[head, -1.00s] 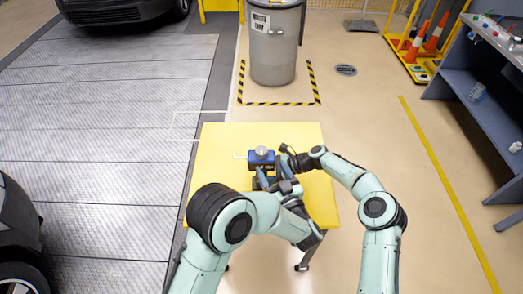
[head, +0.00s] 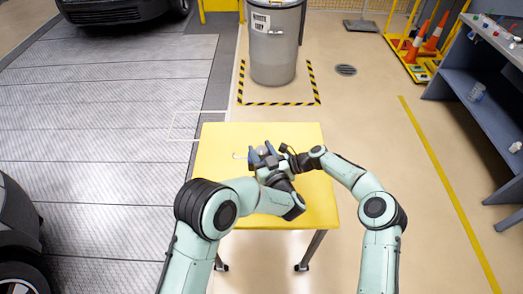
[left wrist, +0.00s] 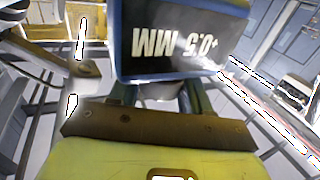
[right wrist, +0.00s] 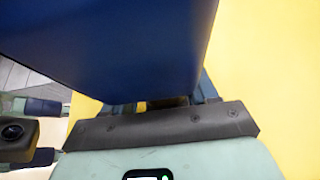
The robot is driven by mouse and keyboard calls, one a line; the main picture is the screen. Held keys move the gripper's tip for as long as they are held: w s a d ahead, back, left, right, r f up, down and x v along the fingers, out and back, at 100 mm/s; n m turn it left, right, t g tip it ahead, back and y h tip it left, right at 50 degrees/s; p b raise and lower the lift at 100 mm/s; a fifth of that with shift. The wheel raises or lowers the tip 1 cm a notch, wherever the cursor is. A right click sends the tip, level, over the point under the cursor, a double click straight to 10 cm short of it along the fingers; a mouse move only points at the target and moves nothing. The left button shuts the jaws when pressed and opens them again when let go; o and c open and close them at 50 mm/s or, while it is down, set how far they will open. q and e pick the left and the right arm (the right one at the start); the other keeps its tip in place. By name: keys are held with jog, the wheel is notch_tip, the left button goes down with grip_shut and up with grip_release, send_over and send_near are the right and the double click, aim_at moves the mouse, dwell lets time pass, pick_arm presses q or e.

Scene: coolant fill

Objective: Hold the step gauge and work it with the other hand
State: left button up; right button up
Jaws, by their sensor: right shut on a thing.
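The step gauge (left wrist: 180,40) is a blue-edged box with a dark face reading "+0.5 MM", upside down in the left wrist view. In the head view its silver round top (head: 264,149) shows over the yellow table, and the left gripper hides most of its body. Its blue side (right wrist: 120,40) fills the top of the right wrist view. My right gripper (head: 290,154) is shut on the gauge from the right. My left gripper (head: 262,157) is over the gauge, its fingers apart on either side of the silver top. I cannot tell whether they touch it.
A grey bin (head: 274,45) stands behind inside striped floor tape. A dark workbench (head: 490,80) is at the right.

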pick_arm(q)
jog(key=shift+r+m+t+h, duration=0.1)
jog(key=shift+m+t+h, duration=0.25)
jog(key=shift+h, duration=0.25)
jog(key=shift+c, duration=0.2)
jog(key=m+h, duration=0.2)
jog(key=shift+t+h, duration=0.25)
jog(key=shift+h, duration=0.15)
jog(key=shift+m+h, duration=1.75)
jog(key=shift+h, duration=1.05)
jog(key=o, duration=1)
jog(key=shift+c, duration=0.2)
jog(key=shift+s, duration=0.1)
jog(key=s+a, duration=0.2)
jog(key=s, duration=0.9)
jog(key=shift+s, duration=0.3)
